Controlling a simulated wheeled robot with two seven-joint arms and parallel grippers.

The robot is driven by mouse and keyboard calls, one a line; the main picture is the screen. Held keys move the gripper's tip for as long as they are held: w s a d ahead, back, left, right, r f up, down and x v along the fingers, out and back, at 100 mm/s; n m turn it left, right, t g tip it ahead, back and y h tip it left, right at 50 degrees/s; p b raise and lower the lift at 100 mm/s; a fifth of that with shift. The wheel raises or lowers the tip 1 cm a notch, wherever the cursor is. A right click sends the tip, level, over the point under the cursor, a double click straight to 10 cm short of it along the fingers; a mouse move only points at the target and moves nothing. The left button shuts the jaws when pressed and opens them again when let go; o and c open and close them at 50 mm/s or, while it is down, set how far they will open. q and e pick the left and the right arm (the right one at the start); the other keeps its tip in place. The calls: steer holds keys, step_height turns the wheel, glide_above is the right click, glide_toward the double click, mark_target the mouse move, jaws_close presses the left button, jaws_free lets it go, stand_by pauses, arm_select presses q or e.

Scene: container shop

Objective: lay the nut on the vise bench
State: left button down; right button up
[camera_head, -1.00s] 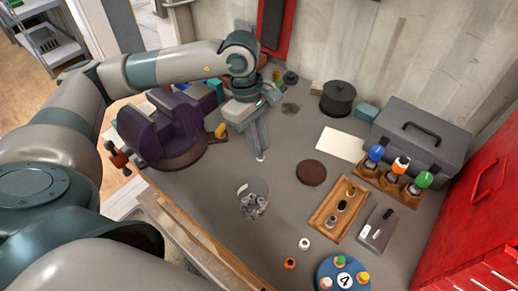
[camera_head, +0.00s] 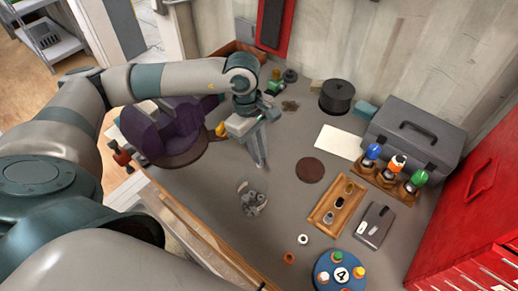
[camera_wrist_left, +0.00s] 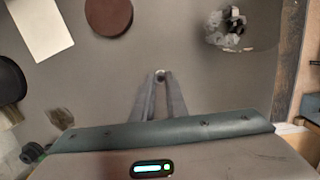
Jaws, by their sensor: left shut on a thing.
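My left gripper (camera_head: 264,166) points down over the grey vise bench (camera_head: 284,205), between the purple vise (camera_head: 172,132) and a brown round disc (camera_head: 310,169). The gripper (camera_wrist_left: 160,80) is shut on a small metallic nut (camera_wrist_left: 160,75), which shows between the fingertips in the left wrist view. I cannot tell whether the nut touches the bench top. A clear dish (camera_head: 252,197) with several metal pieces lies in front of the gripper; it also shows at the top right of the left wrist view (camera_wrist_left: 228,30). My right gripper is not in view.
Right of the disc are a wooden tray (camera_head: 326,215), a dark notebook-like block (camera_head: 375,226), a screwdriver rack (camera_head: 385,183) and a grey toolbox (camera_head: 415,135). A white sheet (camera_head: 340,142) lies behind the disc. Bare bench surrounds the fingertips.

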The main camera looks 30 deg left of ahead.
arm_select(q)
steer(key=shift+f, duration=0.15)
steer(key=c, duration=1.8)
jaws_free()
steer(key=shift+o, duration=0.2)
steer(key=shift+r, duration=0.3)
step_height(320, 180, up, 12)
steer(key=a+b, duration=0.2)
steer(key=b, duration=0.2)
steer(key=shift+f+b, duration=0.2)
steer(key=shift+b, duration=0.2)
